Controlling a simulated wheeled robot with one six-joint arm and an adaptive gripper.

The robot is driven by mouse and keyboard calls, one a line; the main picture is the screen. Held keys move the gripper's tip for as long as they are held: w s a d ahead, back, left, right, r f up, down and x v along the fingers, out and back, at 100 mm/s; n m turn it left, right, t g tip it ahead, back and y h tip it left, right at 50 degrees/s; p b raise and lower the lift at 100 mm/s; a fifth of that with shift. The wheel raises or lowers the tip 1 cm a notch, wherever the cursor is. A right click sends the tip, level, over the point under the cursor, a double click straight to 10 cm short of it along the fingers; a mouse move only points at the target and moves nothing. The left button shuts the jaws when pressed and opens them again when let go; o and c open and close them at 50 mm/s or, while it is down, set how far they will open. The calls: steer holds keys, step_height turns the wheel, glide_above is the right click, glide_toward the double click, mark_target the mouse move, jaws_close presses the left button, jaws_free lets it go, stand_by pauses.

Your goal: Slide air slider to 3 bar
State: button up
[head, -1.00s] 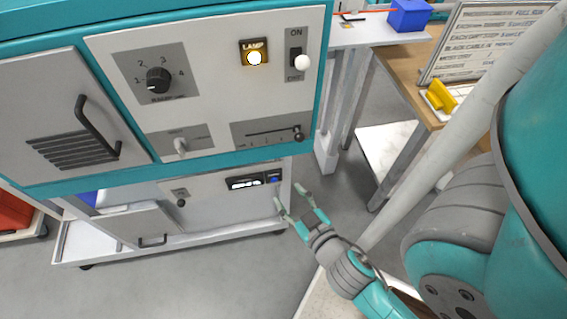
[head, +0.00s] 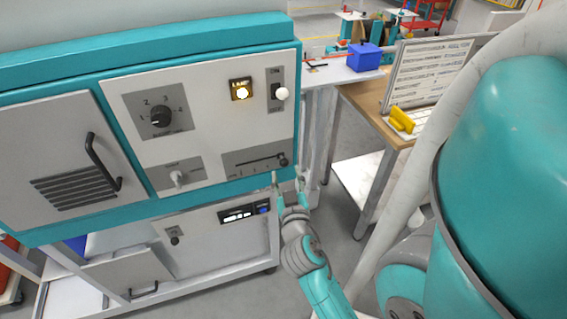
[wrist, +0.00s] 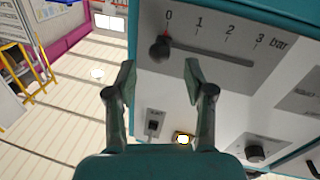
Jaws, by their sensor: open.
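The air slider is a dark knob (head: 283,161) on a slot at the lower right of the panel, at the slot's right end in the head view. In the wrist view the knob (wrist: 159,49) sits at the 0 end of a scale (wrist: 214,30) marked 0, 1, 2, 3 bar, with 3 towards the right. My gripper (head: 287,181) is open and empty, just below the knob in the head view. In the wrist view its fingertips (wrist: 160,78) are spread on either side of the knob's line, with a gap showing before it. No contact is visible.
The panel also carries a rotary dial (head: 161,116), a lit lamp (head: 241,90), a white-knobbed switch (head: 281,93) and a small lever (head: 177,179). A door handle (head: 103,162) juts out at left. A table with a blue box (head: 363,57) stands at right.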

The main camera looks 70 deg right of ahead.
mark_target(285, 166)
steer(key=shift+x, duration=2.9)
steer(key=shift+c, duration=0.2)
jaws_close()
